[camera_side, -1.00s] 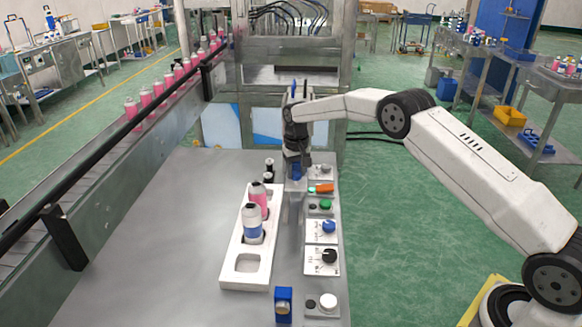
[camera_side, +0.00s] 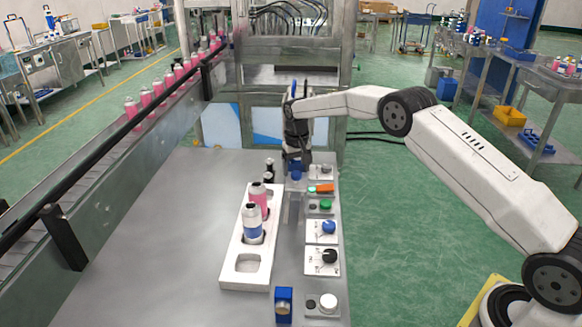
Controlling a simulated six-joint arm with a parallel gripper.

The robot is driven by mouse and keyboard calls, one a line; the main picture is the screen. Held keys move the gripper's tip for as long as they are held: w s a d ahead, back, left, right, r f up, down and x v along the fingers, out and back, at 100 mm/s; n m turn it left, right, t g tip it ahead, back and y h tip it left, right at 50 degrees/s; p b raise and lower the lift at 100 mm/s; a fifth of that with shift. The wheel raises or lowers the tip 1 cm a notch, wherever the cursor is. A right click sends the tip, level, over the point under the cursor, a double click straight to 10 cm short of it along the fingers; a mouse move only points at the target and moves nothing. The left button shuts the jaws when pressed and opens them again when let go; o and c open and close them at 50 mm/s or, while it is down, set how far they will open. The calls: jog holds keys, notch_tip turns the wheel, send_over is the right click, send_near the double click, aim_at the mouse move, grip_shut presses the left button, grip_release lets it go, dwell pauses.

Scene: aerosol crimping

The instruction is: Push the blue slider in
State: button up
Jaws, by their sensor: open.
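My gripper (camera_side: 297,163) points down at the far end of the work table, with its jaws open. A small blue part (camera_side: 295,172), which looks like the slider, is just below and in front of the fingers. The fingers partly hide it, and I cannot tell whether they touch it. A grey metal piece (camera_side: 293,207) extends from it towards the near side. Another blue block (camera_side: 283,304) with a round metal front stands at the near edge of the table, well away from my gripper.
A white tray (camera_side: 233,281) holds a pink bottle (camera_side: 259,202) and a blue-and-white bottle (camera_side: 252,224). Small dark items (camera_side: 269,168) stand behind it. Control panels with an orange handle (camera_side: 324,188), a blue knob (camera_side: 328,227) and a black knob (camera_side: 330,256) line the right edge. The table's left is clear.

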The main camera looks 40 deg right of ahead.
jog(key=shift+r, duration=3.5)
jog(key=shift+s+a, duration=0.1)
jog(key=shift+s+a+r, duration=0.3)
jog(key=shift+s+a, duration=0.1)
jog(key=shift+s, duration=0.25)
jog(key=s+a+f+n+t, duration=0.1)
jog(key=s+a+n, duration=0.1)
jog(key=s, duration=1.4)
jog(key=s+a+f+n+t, duration=0.1)
jog(key=s+a, duration=0.4)
jog(key=s, duration=1.1)
jog(key=shift+s+n+t, duration=0.25)
jog(key=shift+n+t, duration=0.05)
jog(key=shift+n, duration=0.1)
